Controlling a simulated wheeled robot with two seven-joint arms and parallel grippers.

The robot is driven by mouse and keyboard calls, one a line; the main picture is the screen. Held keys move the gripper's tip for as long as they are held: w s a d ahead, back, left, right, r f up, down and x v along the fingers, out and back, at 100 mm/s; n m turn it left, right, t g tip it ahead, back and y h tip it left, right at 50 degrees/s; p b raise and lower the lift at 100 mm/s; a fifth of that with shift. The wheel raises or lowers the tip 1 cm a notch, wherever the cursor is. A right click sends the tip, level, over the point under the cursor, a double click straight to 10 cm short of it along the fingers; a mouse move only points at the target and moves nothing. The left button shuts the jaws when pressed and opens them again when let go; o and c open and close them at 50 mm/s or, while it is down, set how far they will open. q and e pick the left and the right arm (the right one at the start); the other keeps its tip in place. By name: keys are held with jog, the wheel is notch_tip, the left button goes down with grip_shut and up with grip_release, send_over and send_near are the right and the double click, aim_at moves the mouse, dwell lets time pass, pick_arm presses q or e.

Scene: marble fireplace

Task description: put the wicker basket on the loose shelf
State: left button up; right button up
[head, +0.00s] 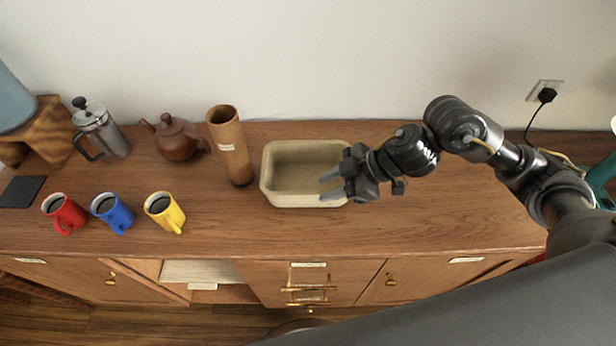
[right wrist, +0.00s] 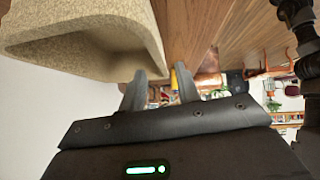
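The wicker basket (head: 270,180) is a cream, open, rectangular bin standing upright and empty on the wooden sideboard. My right gripper (head: 331,185) is at its right end, with the fingers pointing left over the basket in the head view. In the right wrist view the basket (right wrist: 90,35) fills the upper left, close to one finger. The fingers (right wrist: 160,88) are apart with nothing between them; I cannot tell whether one touches the basket. A pale board (head: 200,270), seemingly the loose shelf, shows in the open compartment below the top. My left gripper is out of view.
A brown cylinder (head: 230,145) stands just left of the basket. A teapot (head: 177,138), a French press (head: 100,130) and red (head: 64,212), blue (head: 112,212) and yellow mugs (head: 164,211) stand further left. Drawers (head: 310,284) sit below. The top right of the basket is fairly clear.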

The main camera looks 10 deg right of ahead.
aim_at(311, 192)
jog(key=shift+x, duration=3.75)
jog(key=shift+w+a+r, duration=0.1)
jog(key=shift+r, duration=0.05)
grip_shut()
